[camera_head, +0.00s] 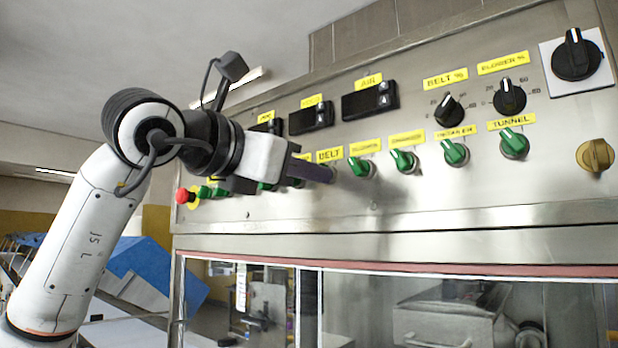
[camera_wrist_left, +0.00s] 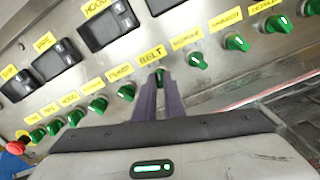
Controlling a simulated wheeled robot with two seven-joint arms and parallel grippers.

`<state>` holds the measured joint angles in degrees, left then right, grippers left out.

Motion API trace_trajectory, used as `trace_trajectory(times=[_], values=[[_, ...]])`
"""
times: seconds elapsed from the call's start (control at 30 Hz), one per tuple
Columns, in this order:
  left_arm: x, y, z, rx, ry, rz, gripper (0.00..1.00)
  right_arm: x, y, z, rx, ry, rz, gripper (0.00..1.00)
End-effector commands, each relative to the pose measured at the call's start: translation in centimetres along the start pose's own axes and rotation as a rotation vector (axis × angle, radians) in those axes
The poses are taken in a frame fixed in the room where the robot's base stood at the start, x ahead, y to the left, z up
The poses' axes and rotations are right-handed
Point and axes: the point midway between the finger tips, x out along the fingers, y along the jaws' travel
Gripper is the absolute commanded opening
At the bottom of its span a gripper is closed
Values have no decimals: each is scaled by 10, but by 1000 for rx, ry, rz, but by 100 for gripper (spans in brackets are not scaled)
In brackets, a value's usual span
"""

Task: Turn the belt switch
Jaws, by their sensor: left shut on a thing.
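The belt switch (camera_wrist_left: 160,76) is a green knob under a yellow BELT label in the left wrist view. The same BELT label (camera_head: 330,155) shows in the head view, where my gripper hides the knob. My left gripper (camera_head: 331,174) comes in from the left with its dark purple fingers against the panel below that label. In the left wrist view the left gripper (camera_wrist_left: 161,88) has its fingertips close together on the belt switch, shut on it. My right gripper is in neither view.
More green switches stand in the same row, such as the one under the TUNNEL label (camera_head: 514,143). A red stop button (camera_head: 183,196) sits at the panel's left end. Black dials (camera_head: 448,109) and dark displays (camera_head: 370,100) are above. A steel ledge (camera_head: 420,214) and glass window lie below.

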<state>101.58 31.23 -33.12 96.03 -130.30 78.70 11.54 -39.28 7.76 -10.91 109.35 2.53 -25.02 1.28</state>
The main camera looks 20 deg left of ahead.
Motion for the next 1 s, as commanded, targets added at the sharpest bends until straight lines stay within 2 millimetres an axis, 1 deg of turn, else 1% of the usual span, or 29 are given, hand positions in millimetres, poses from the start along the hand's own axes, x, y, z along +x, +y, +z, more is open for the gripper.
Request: trace_trajectory(times=[0.03, 0.33, 0.6, 0.77, 1.0], values=[[0, -1, -2, -41, -2, 0, 0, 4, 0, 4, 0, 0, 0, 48], [0, -1, -2, -326, -3, 0, 0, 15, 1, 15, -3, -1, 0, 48], [-1, -1, -1, -565, -3, 0, 0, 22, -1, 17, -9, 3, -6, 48], [-1, -1, 0, -680, -4, 0, 0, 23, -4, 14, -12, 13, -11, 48], [0, -1, 1, -795, -4, 0, 0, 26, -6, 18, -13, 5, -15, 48]])
